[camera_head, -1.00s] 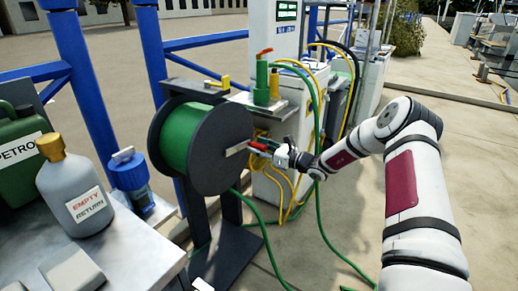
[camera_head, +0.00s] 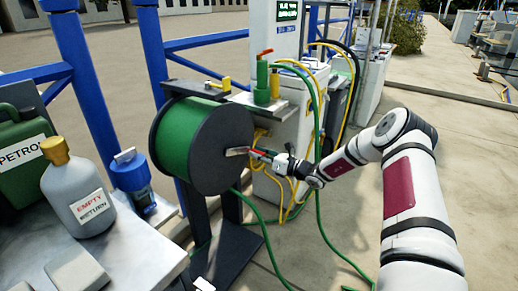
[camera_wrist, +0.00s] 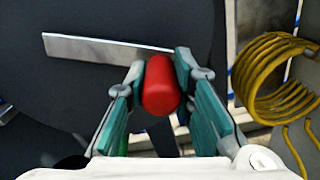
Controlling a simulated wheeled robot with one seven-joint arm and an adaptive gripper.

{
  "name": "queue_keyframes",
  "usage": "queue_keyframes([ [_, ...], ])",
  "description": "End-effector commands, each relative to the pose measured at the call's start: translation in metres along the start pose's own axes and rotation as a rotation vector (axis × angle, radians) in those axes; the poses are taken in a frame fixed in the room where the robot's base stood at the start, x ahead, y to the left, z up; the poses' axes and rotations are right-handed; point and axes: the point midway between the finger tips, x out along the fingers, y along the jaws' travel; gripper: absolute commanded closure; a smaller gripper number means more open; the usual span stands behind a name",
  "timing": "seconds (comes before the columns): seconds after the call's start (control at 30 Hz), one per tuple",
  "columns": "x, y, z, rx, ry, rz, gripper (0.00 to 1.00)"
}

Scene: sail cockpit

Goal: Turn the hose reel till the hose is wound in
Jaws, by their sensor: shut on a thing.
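The hose reel (camera_head: 200,145) stands upright on a dark stand, a drum with dark round flanges and green hose wound between them. A flat metal crank arm (camera_head: 237,151) lies on its near flange and also shows in the wrist view (camera_wrist: 95,48). My gripper (camera_head: 262,156) is at the crank's outer end, to the right of the hub. In the wrist view its fingers (camera_wrist: 160,85) are closed around the red crank handle (camera_wrist: 160,84). Loose green hose (camera_head: 325,232) runs down from behind the reel and across the ground.
A metal bench (camera_head: 140,250) with a grey bottle (camera_head: 78,200) and a green petrol can (camera_head: 22,150) is at the left. A white dispenser post (camera_head: 272,120) with yellow coiled hose (camera_wrist: 270,80) stands behind the reel.

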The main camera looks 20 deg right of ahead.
Motion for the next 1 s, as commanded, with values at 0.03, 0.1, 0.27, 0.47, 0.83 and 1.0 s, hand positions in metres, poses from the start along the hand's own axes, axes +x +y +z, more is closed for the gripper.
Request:
queue_keyframes([
  [0.03,-0.001,0.001,-0.005,0.047,0.0,-0.002,1.0],
  [0.1,-0.001,0.003,-0.012,0.112,0.0,-0.002,1.0],
  [0.27,-0.001,0.008,-0.028,0.266,0.002,-0.002,1.0],
  [0.47,-0.001,0.019,-0.046,0.456,0.003,-0.002,1.0],
  [0.83,-0.001,0.045,-0.073,0.802,0.004,-0.004,1.0],
  [1.0,-0.001,0.059,-0.081,0.939,0.005,-0.004,1.0],
])
